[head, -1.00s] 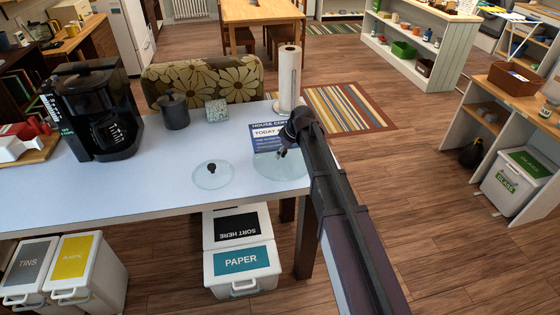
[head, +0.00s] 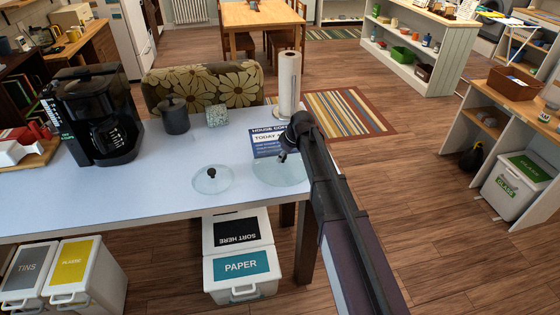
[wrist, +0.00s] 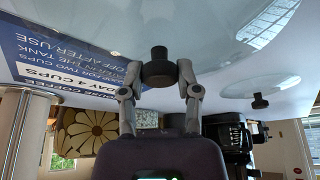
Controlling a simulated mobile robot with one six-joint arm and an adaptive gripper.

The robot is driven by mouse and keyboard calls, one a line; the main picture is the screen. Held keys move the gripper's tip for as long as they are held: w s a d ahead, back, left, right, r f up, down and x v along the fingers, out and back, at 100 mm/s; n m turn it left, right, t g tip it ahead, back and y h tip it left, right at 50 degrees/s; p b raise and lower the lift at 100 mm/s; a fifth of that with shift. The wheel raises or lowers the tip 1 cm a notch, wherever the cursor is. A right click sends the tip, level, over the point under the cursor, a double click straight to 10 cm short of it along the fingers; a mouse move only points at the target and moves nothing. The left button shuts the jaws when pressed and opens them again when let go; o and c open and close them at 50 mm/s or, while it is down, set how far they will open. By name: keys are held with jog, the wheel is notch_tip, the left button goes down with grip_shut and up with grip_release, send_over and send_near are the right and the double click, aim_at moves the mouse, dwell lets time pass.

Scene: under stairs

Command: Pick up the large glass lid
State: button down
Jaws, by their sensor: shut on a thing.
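The large glass lid (head: 286,175) is clear and round, at the right end of the pale table, partly over the printed sign. Its dark knob (wrist: 159,72) stands between my fingertips in the wrist view, and the glass (wrist: 205,28) spreads behind it. My gripper (wrist: 159,78) is shut on the knob; in the head view my gripper (head: 284,157) is partly hidden by my arm. The lid shows no clear gap from the tabletop. A smaller glass lid (head: 225,183) with a dark knob lies to the left, apart from it.
The sign (head: 266,142) lies beside the lid. Floor to the right is open.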

jog(key=shift+r, duration=0.1)
notch_tip(320, 180, up, 3)
jog(key=p, duration=0.3)
jog(key=shift+r, duration=0.15)
jog(key=s+d+r+p, duration=0.1)
jog(key=s+d+p, duration=0.1)
jog(key=s, duration=1.3)
jog(key=shift+s+d+r, duration=0.2)
jog(key=shift+s+d, duration=0.15)
jog(key=shift+d, duration=0.2)
jog(key=c, duration=1)
grip_release()
jog(key=shift+c, duration=0.2)
jog(key=c, duration=0.3)
grip_shut()
jog(key=shift+w, duration=0.15)
